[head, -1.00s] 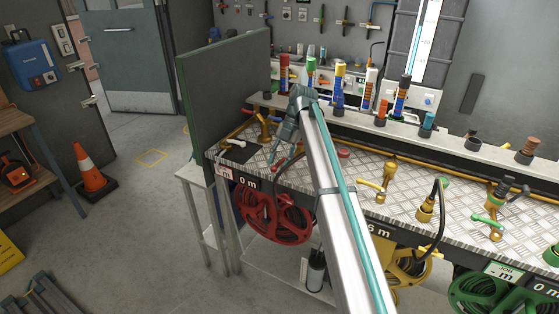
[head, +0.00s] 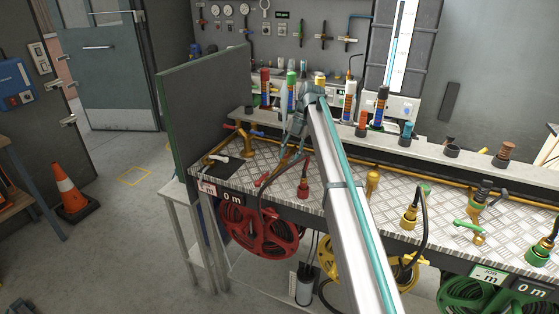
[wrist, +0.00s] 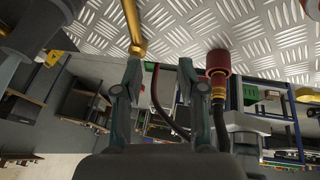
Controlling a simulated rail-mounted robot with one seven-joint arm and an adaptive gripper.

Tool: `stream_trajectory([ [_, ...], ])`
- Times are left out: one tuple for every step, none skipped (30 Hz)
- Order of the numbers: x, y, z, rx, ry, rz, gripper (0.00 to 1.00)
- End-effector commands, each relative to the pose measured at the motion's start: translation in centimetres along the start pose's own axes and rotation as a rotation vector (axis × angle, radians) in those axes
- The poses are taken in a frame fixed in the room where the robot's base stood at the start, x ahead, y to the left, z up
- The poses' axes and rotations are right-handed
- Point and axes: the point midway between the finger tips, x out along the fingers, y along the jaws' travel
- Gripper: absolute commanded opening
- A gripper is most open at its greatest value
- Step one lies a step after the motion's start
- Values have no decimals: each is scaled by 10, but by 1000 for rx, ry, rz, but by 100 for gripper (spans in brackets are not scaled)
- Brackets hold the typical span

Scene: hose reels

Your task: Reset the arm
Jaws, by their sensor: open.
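My gripper (head: 288,150) hangs at the end of my arm over the left part of the metal-topped bench (head: 340,196). A brass-coloured pipe (wrist: 134,28) lies ahead of the left finger. The red hose reel (head: 258,232) hangs under the bench front.
A traffic cone (head: 70,190) is on the floor.

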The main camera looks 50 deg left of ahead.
Motion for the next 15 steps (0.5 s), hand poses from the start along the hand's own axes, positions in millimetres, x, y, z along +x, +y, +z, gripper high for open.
stream_trajectory([
  [-3, -2, 5, 1, 0, 0, 40],
  [-4, -3, 6, 1, 0, 0, 40],
  [-4, -4, 8, 1, 0, 0, 40],
  [-5, -5, 9, 1, 0, 0, 40],
  [-5, -5, 10, 0, 0, 0, 40],
  [-5, -6, 10, 0, 0, 0, 40],
  [-5, -6, 10, 0, 0, 0, 40],
  [-5, -6, 10, 0, 0, 0, 40],
  [-5, -6, 10, 0, 0, 0, 40],
  [-5, -6, 10, 0, 0, 0, 40],
  [-5, -6, 10, 0, 0, 0, 40],
  [-5, -6, 10, 0, 0, 0, 40],
  [-5, -6, 10, 0, 0, 0, 40],
  [-5, -6, 10, 0, 0, 0, 40],
  [-5, -6, 10, 0, 0, 0, 40],
])
